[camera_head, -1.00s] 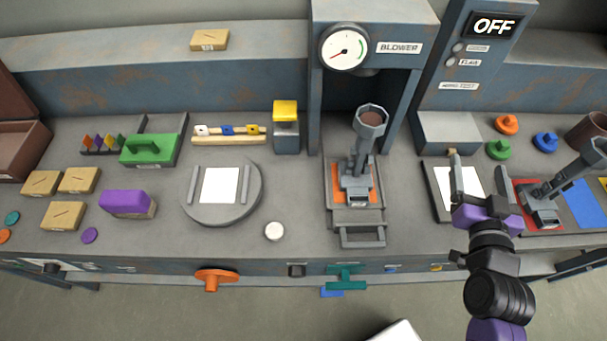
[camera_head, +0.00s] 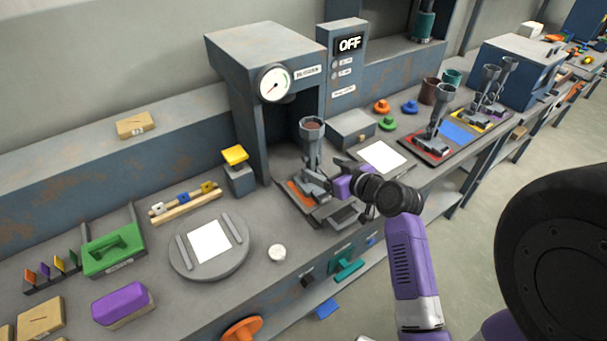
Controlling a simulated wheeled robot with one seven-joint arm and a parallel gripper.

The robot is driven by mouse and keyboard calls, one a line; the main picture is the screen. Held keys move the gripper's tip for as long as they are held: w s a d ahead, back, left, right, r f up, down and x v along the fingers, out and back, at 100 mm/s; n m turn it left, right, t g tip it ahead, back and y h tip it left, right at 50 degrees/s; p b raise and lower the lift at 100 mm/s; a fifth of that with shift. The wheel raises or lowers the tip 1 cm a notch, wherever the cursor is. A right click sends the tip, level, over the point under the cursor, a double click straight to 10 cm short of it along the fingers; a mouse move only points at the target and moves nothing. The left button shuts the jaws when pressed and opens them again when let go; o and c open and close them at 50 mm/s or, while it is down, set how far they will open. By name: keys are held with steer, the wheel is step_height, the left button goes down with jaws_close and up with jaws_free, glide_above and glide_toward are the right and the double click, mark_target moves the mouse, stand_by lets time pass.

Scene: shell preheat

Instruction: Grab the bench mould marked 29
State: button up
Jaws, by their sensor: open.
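No number 29 can be read in this view, so I cannot tell which mould carries it. A grey mould with a tall funnel cup (camera_head: 312,140) stands upright on an orange pad (camera_head: 297,194) in front of the blower opening. A similar grey mould (camera_head: 437,122) stands on a red pad further right, and more (camera_head: 488,82) stand beyond it. My gripper (camera_head: 339,172) is open, just right of the mould at the blower, with its fingers pointing left towards it. Whether a finger touches the mould cannot be told. The gripper's purple body hides part of the tray.
The blower housing (camera_head: 262,60) rises behind the mould, with an OFF panel (camera_head: 349,45) beside it. A white sheet (camera_head: 382,156) and an empty blue pad (camera_head: 456,132) lie to the right. A round turntable (camera_head: 182,258) and a white knob (camera_head: 277,253) are left.

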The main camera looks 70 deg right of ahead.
mark_target(315, 162)
steer(key=shift+p+x, duration=1)
steer(key=shift+x, duration=2.85)
steer(key=shift+d, duration=0.15)
steer(key=shift+r, duration=0.15)
jaws_close()
